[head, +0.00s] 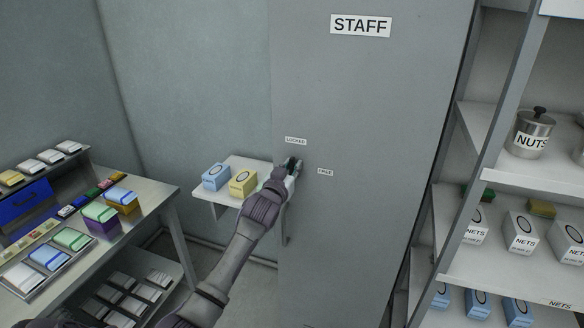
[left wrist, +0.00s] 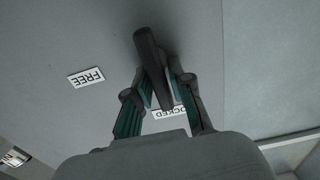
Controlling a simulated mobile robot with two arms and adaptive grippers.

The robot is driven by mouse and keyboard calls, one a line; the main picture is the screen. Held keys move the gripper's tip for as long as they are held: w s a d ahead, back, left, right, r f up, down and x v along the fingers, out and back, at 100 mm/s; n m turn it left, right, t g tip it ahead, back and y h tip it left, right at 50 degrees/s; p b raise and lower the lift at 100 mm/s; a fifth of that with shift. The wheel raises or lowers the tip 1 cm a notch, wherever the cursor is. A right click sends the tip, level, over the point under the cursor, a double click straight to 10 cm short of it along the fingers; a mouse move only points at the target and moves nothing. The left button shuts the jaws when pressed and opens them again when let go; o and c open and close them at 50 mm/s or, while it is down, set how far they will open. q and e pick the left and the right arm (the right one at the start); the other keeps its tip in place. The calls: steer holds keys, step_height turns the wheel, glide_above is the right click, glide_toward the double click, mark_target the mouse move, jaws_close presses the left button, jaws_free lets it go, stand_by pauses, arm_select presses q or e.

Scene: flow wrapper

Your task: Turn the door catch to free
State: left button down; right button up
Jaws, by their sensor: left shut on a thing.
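The grey door (head: 365,110) carries a STAFF sign (head: 361,26). A small LOCKED label (head: 296,140) and a FREE label (head: 325,172) are lower on it. My left gripper (head: 292,168) is at the door, just below the LOCKED label and left of the FREE label. In the left wrist view, a dark catch lever (left wrist: 149,50) stands between the fingers of my left gripper (left wrist: 160,95), which is shut on it. There the lever's lower end overlaps the LOCKED label (left wrist: 168,112), partly hidden, and the FREE label (left wrist: 86,77) is clear to the left. My right gripper is not in view.
A small shelf (head: 200,190) with a blue box (head: 216,177) and a yellow box (head: 243,182) is left of my left gripper. A metal bench (head: 150,200) with small packs is further left. A rack (head: 515,265) with a NUTS pot (head: 530,135) and boxes stands right.

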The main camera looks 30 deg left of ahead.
arm_select(q)
steer(key=shift+m, duration=0.5)
steer(key=m, duration=0.2)
steer(key=shift+d+f+m, duration=0.1)
steer(key=shift+d+m, duration=0.15)
steer(key=shift+m, duration=0.15)
steer(key=shift+w+d+f+m, duration=0.15)
steer(key=shift+f+m, duration=0.1)
steer(key=shift+m, duration=2.1)
steer(key=shift+s+d+f+m, duration=0.1)
steer(key=shift+d+f+m, duration=0.1)
steer(key=shift+m, duration=2.1)
steer(key=shift+w+d+f+m, duration=0.15)
steer(key=shift+f+m, duration=0.1)
steer(key=shift+m, duration=2.1)
steer(key=c, duration=1.1)
jaws_free()
